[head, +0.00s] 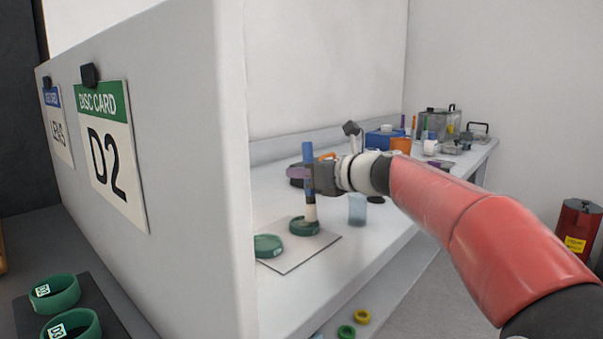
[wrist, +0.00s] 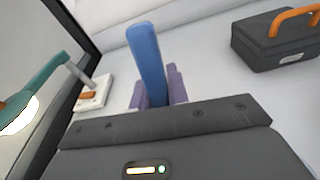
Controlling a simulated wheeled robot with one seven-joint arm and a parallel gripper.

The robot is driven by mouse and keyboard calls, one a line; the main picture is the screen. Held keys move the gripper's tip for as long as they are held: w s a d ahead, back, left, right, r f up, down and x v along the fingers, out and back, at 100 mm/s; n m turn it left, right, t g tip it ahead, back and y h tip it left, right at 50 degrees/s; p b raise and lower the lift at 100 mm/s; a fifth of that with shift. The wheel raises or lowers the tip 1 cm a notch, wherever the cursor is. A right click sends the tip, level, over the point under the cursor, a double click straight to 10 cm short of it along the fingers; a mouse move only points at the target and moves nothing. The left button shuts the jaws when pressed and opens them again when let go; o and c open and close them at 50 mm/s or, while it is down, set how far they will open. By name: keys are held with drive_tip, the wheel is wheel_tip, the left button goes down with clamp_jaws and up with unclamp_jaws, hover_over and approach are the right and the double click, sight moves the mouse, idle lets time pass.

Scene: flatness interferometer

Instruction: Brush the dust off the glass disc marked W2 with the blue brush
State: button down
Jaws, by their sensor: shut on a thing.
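My gripper (head: 304,174) is shut on the blue brush (head: 308,154) and holds it upright, bristles down. In the wrist view the blue brush handle (wrist: 146,58) stands between the purple fingers of my gripper (wrist: 155,92). The pale bristles come down onto a green-rimmed disc (head: 302,229) on the mat; whether they touch it or hover just above I cannot tell. A second green-rimmed disc (head: 268,246) lies to its left, partly cut off by the grey partition. I cannot read W2 on either disc, and dust is too small to see.
The grey partition (head: 190,120) with a D2 disc card (head: 109,152) stands close on the left. A translucent blue cup (head: 357,209) stands right of the mat (head: 312,252). A black box with an orange handle (wrist: 272,48) is in the wrist view. Assorted items crowd the bench's far end.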

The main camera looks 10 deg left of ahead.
drive_tip(key=shift+r, duration=0.15)
drive_tip(key=shift+r, duration=0.3)
drive_tip(key=shift+a, duration=0.15)
drive_tip(key=shift+s+a, duration=0.25)
drive_tip(key=shift+a, duration=0.35)
drive_tip(key=shift+s+a, duration=0.25)
drive_tip(key=shift+a, duration=0.35)
drive_tip(key=shift+r, duration=0.1)
drive_tip(key=shift+r, duration=2.9)
